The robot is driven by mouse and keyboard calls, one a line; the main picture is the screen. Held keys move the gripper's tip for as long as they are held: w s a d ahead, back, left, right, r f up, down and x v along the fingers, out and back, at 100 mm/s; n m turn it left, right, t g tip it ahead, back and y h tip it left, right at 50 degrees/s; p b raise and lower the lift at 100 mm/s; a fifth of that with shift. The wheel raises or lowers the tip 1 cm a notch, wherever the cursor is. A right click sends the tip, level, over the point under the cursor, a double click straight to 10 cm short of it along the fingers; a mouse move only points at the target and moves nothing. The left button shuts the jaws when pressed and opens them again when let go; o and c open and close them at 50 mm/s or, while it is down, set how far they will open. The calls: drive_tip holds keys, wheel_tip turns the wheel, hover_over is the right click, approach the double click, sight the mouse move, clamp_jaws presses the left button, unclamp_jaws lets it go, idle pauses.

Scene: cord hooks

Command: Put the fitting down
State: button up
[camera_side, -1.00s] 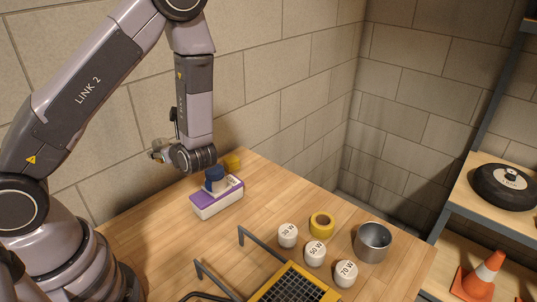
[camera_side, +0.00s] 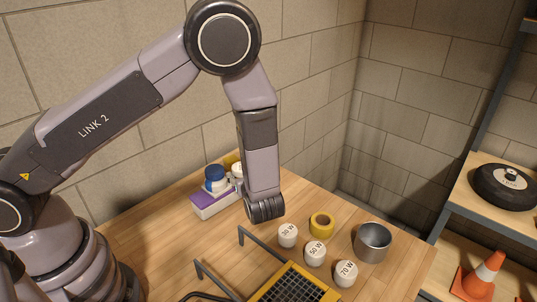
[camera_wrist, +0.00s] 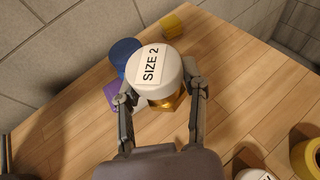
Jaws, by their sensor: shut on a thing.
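The fitting (camera_wrist: 155,68), with a round white top labelled "SIZE 2" and an amber-gold body below, is between the fingers of my gripper (camera_wrist: 160,92) in the wrist view. The fingers are shut on it from both sides. In the side view, a white part beside my forearm (camera_side: 237,169) looks like its top; my fingers are hidden there. I cannot tell whether its base touches anything.
A purple-and-white box (camera_side: 213,203) with a blue-capped item (camera_side: 214,175) stands close by. A yellow block (camera_wrist: 172,25) lies farther back. White weights (camera_side: 315,252), a yellow ring (camera_side: 321,224), a metal cup (camera_side: 372,241) and a grey-handled yellow rack (camera_side: 290,283) occupy the front. Bare wood (camera_wrist: 230,75) lies right of the fitting.

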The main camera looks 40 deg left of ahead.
drive_tip(key=shift+w+f, duration=0.2)
drive_tip(key=shift+f, duration=0.2)
drive_tip(key=w+f, duration=0.4)
drive_tip(key=w, duration=0.3)
hover_over(283, 199)
wheel_tip(283, 199, down, 6)
drive_tip(key=shift+s+a+r, duration=0.1)
drive_tip(key=shift+r, duration=0.05)
drive_tip(key=shift+f, duration=1.6)
drive_tip(key=o, duration=1.2)
drive_tip(key=shift+f, duration=0.1)
